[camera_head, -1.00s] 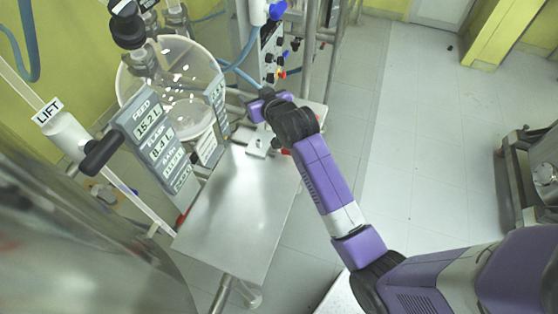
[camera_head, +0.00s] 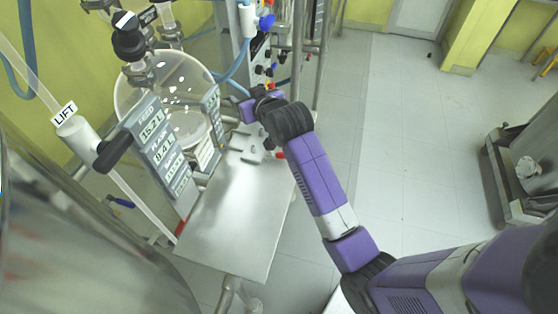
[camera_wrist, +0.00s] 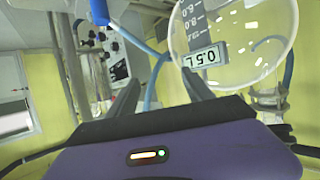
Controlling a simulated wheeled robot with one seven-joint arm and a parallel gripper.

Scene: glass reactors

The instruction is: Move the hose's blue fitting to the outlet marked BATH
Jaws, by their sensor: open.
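My gripper (camera_head: 250,104) is at the far end of my arm, near the glass vessel and over the far end of the steel table. In the wrist view its two dark fingers (camera_wrist: 162,88) stand apart. The blue hose (camera_wrist: 152,80) shows beyond the gap between them, and I cannot tell its distance. In the head view the hose (camera_head: 238,70) curves down beside the control panel. A blue part (camera_head: 267,22) sits high on the panel's post, and a blue piece (camera_wrist: 98,12) shows at the top of the wrist view. I cannot tell which is the hose's fitting. No BATH label is readable.
The panel (camera_head: 263,62) carries several knobs. The round glass vessel (camera_head: 160,95) and grey display boxes (camera_head: 163,145) stand left of my gripper. The steel table (camera_head: 235,220) is mostly bare. A steel post (camera_head: 300,50) rises behind my arm. Open floor lies right.

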